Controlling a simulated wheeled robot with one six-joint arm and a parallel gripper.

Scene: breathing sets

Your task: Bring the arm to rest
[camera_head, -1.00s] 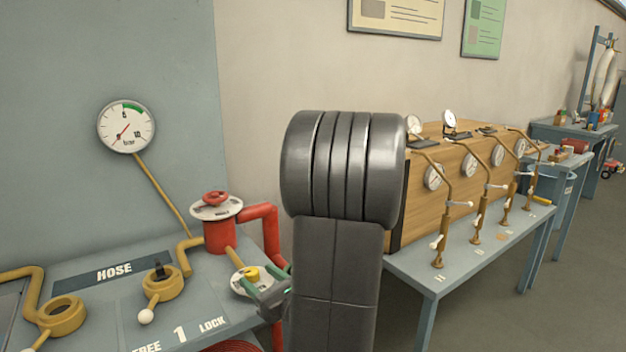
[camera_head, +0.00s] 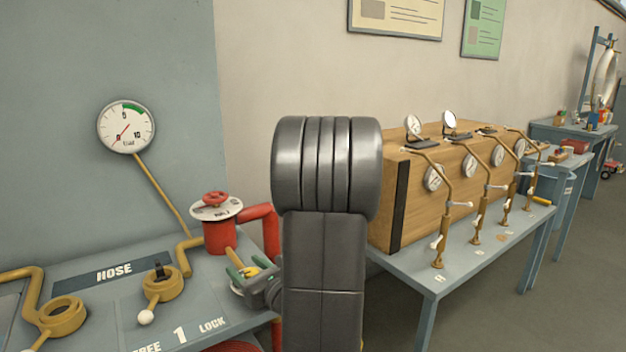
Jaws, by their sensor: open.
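My arm (camera_head: 325,220) stands upright in the middle of the head view, its dark grey links hiding part of the bench and wall behind. My gripper (camera_head: 240,272) shows at the left of the arm, low over the right end of the left bench. Nothing is seen lifted in the fingers.
A red valve post (camera_head: 218,235) and red pipe stand close behind my gripper. The left bench (camera_head: 95,318) carries brass hose fittings (camera_head: 162,284). A pressure gauge (camera_head: 126,126) hangs above. Right, another table (camera_head: 425,278) holds a wooden box (camera_head: 385,205) and several brass pipes. Grey floor lies beyond.

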